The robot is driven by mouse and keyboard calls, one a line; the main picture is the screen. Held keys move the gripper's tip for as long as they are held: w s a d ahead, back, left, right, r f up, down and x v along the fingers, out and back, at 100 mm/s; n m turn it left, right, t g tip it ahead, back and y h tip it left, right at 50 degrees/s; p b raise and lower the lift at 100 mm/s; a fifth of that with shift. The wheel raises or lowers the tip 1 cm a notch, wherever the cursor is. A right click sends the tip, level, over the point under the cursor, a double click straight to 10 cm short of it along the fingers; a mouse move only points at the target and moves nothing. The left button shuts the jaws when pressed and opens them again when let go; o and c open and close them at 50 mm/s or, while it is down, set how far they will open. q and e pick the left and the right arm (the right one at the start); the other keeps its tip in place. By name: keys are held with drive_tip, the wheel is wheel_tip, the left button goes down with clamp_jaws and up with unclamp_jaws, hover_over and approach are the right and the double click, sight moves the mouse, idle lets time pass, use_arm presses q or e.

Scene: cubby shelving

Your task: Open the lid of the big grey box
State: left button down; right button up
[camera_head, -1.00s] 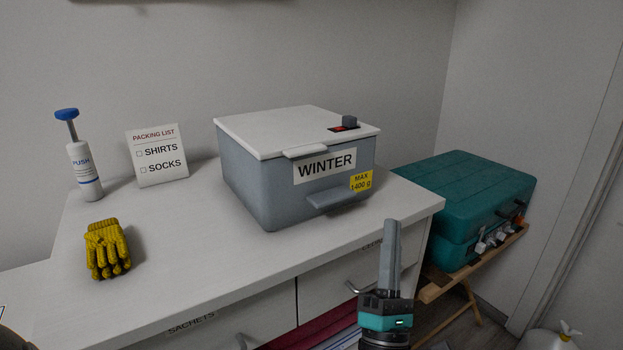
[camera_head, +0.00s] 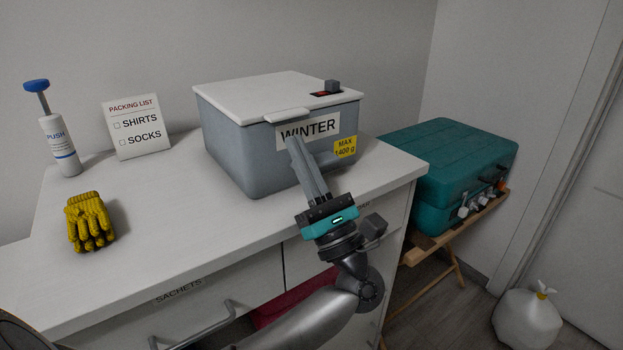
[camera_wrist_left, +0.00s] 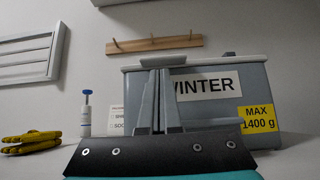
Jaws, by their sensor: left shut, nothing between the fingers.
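The big grey box (camera_head: 238,155) stands on the white dresser top with a "WINTER" label on its front. Its white lid (camera_head: 262,95) is down, with a lip (camera_head: 287,116) at the front edge and a dark latch-like knob (camera_head: 332,86) near the right. My left gripper (camera_head: 292,140) is shut and empty in front of the box, its fingertips over the label just below the lip. In the left wrist view the fingers (camera_wrist_left: 160,75) point up at the lid lip (camera_wrist_left: 163,60); I cannot tell whether they touch. My right gripper is not in view.
A teal suitcase (camera_head: 450,165) rests on a wooden stand at right. A white bag (camera_head: 527,318) sits on the floor.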

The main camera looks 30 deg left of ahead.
use_arm(q)
drive_tip(key=shift+x, duration=1.05)
drive_tip(key=shift+r, duration=0.2)
